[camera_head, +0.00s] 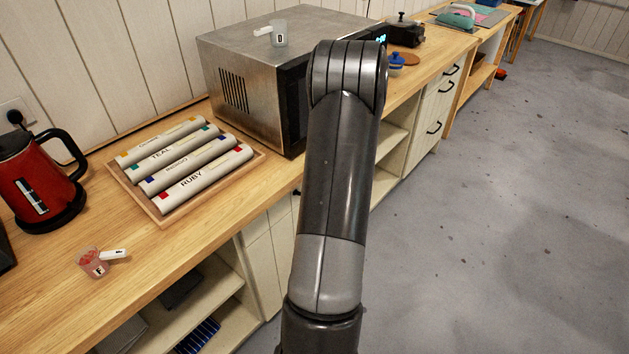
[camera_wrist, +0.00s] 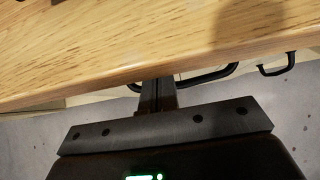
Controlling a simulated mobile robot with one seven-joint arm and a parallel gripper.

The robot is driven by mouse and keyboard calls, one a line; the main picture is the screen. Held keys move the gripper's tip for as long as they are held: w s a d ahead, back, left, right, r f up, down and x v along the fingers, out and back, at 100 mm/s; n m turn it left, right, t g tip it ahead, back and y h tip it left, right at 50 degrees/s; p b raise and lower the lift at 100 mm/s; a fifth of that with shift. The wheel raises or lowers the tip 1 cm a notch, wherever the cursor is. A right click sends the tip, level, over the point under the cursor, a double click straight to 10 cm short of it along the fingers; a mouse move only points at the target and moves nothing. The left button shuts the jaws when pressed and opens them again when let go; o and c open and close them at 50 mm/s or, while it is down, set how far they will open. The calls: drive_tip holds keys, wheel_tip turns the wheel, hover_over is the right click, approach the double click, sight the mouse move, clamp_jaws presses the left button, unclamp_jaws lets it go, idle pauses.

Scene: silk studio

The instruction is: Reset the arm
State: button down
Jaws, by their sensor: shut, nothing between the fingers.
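My arm rises through the middle of the head view, bent at the top, and its end is hidden there. In the wrist view my gripper (camera_wrist: 159,88) is shut and empty, its two dark fingers together. The fingertips appear close to the front edge of the wooden counter (camera_wrist: 130,45); I cannot tell whether they touch it. A dark drawer handle (camera_wrist: 276,69) shows to the right of the fingers, and another curves partly behind them.
On the counter (camera_head: 165,270) stand a red kettle (camera_head: 40,175), a tray (camera_head: 257,161) of labelled rolls, a cup marked F (camera_head: 92,262) and a steel microwave (camera_head: 240,60) with a cup marked D (camera_head: 279,33) on top. A blue-lidded pot (camera_head: 396,62) stands farther back. The grey floor (camera_head: 510,200) on the right is clear.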

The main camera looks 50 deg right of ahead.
drive_tip(key=s+f+v, duration=0.1)
drive_tip(key=v, duration=0.6)
drive_tip(key=w+a+r+n+g, duration=0.1)
drive_tip(key=a+r+n, duration=0.3)
drive_tip(key=a, duration=0.6)
drive_tip(key=w+a+r+n+g+y, duration=0.1)
drive_tip(key=a+n+g, duration=0.1)
drive_tip(key=a+n, duration=0.6)
drive_tip(key=w+a+r+n+g, duration=0.1)
drive_tip(key=a+r+n, duration=0.15)
drive_tip(key=a, duration=0.95)
drive_tip(key=s+a+r+n, duration=0.5)
drive_tip(key=a+r+n, duration=0.2)
drive_tip(key=n, duration=0.3)
drive_tip(key=s+a+r+n+h, duration=0.1)
drive_tip(key=s+a+r+n, duration=0.5)
drive_tip(key=n, duration=0.5)
wheel_tip(320, 180, up, 3)
drive_tip(key=shift+a+r+t, duration=0.15)
drive_tip(key=shift+a+t, duration=0.15)
drive_tip(key=shift+a, duration=0.65)
drive_tip(key=shift+n, duration=0.25)
